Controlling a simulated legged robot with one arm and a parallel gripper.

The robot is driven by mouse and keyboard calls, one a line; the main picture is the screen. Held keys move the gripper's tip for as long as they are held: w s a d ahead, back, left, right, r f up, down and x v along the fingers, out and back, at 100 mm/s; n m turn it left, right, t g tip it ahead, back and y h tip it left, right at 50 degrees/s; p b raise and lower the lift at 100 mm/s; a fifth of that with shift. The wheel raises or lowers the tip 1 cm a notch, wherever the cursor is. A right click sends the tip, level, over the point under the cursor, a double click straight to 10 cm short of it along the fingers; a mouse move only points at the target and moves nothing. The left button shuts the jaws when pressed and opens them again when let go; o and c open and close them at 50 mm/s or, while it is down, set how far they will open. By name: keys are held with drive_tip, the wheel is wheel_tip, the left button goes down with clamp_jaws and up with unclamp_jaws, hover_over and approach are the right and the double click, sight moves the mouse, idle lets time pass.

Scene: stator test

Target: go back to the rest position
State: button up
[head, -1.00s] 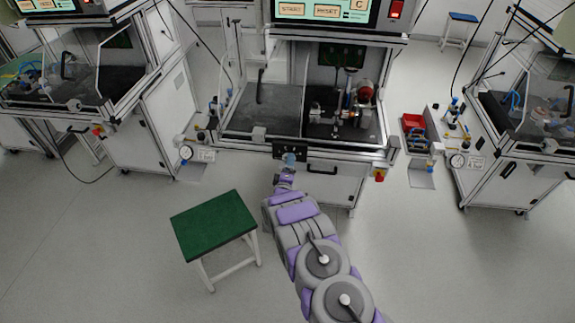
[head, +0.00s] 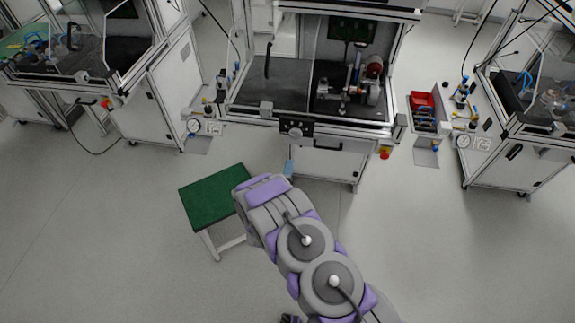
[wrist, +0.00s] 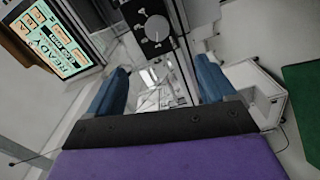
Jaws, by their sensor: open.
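My gripper shows in the wrist view (wrist: 160,82), with its two blue fingers well apart and nothing between them. In the head view, only a small blue fingertip part of my gripper (head: 288,168) shows beyond my grey and purple arm, below the front edge of the middle test station (head: 262,122). The rest of the gripper is hidden behind my arm. In the wrist view, the black panel with a round knob (wrist: 152,30) is beyond the fingers, apart from them.
A green-topped stool (head: 205,195) stands left of my arm, partly covered by it. A red bin (head: 421,103) is right of the middle station. Other stations stand left (head: 160,85) and right (head: 515,160). A lit screen (wrist: 55,38) shows in the wrist view.

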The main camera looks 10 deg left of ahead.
drive_tip(key=shift+s, duration=0.2)
drive_tip(key=shift+w+r, duration=0.1)
idle(0.4)
drive_tip(key=w+d+r+m+g+y, duration=0.1)
drive_tip(key=w+r+m+g, duration=0.2)
drive_tip(key=r+m+g, duration=0.45)
drive_tip(key=s+d+r+m+g+y, duration=0.1)
drive_tip(key=s+d+r+g, duration=0.35)
drive_tip(key=r, duration=0.75)
drive_tip(key=s+d+r+m+g, duration=0.2)
drive_tip(key=s+d+r, duration=0.2)
drive_tip(key=s, duration=1)
drive_tip(key=s+d+r+m+g+h, duration=0.1)
drive_tip(key=s+d+r, duration=0.4)
drive_tip(key=s, duration=1)
drive_tip(key=s+d+r+m+g, duration=0.3)
drive_tip(key=s+d, duration=0.6)
drive_tip(key=s, duration=0.5)
wheel_tip(320, 180, up, 2)
drive_tip(key=shift+s+d+r+m+g, duration=0.2)
drive_tip(key=shift+m+g, duration=0.15)
drive_tip(key=shift+g, duration=0.55)
